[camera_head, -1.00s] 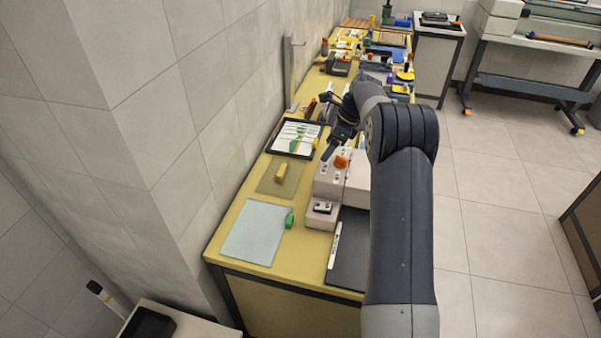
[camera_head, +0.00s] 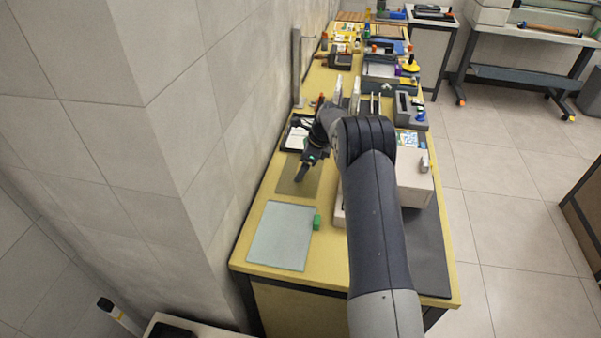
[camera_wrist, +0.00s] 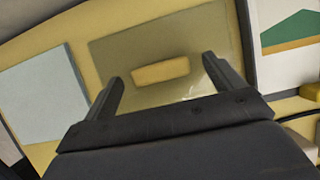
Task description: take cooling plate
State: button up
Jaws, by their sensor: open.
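Two flat plates lie on the yellow bench; I cannot tell which is the cooling plate. One is an olive plate (camera_head: 288,184) with a yellow block on it, which shows in the wrist view (camera_wrist: 160,71). The other is a pale blue-grey plate (camera_head: 279,238) with a green block (camera_head: 317,222) at its right edge, at the near end. My gripper (camera_head: 303,171) is open and empty above the olive plate and hides the yellow block in the head view. In the wrist view the fingers (camera_wrist: 163,69) point at the block, one toward each end, apparently not touching it.
A tiled wall runs along the bench's left side. A dark-framed tray (camera_head: 297,137) lies just beyond the olive plate. A pale machine (camera_head: 414,185) and a dark mat (camera_head: 430,250) are at right. Many items crowd the far bench.

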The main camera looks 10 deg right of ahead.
jog(key=shift+w+a+f, duration=0.1)
jog(key=shift+a+f, duration=0.05)
jog(key=shift+f, duration=0.25)
jog(key=c, duration=1.2)
notch_tip(320, 180, up, 13)
jog(key=p, duration=0.3)
dwell(0.6)
